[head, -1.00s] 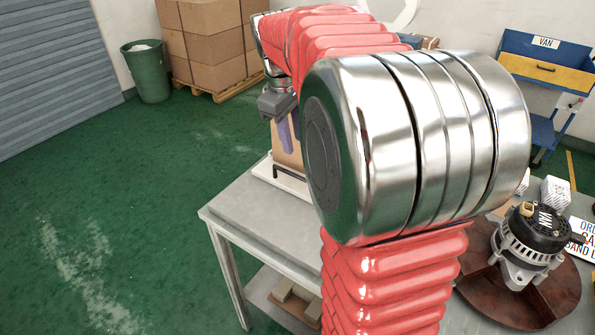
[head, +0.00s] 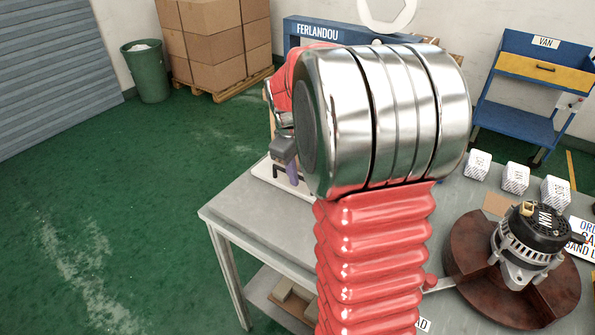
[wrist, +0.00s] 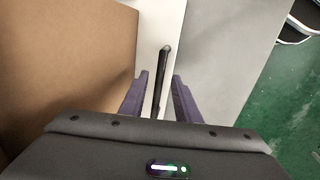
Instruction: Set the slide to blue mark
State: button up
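In the wrist view, my gripper (wrist: 160,78) is open, with its two purple fingers apart. A thin black bar (wrist: 163,62), which looks like a handle, stands between the fingers, and a gap shows on each side of it. The bar is beside a brown box-like block (wrist: 62,60) and over a white base (wrist: 172,32). In the head view, my gripper (head: 291,172) is low over the left end of the table, at the white base (head: 268,174). My arm hides most of the block there. I cannot make out a blue mark in either view.
The grey table (head: 240,208) has bare room at its front left. A brown turntable (head: 462,255) carries an alternator (head: 530,240) at the right. Several small white boxes (head: 515,178) stand behind it. A blue trolley (head: 515,120) stands beyond the table.

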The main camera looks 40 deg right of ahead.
grip_shut()
dwell(0.4)
dwell(0.4)
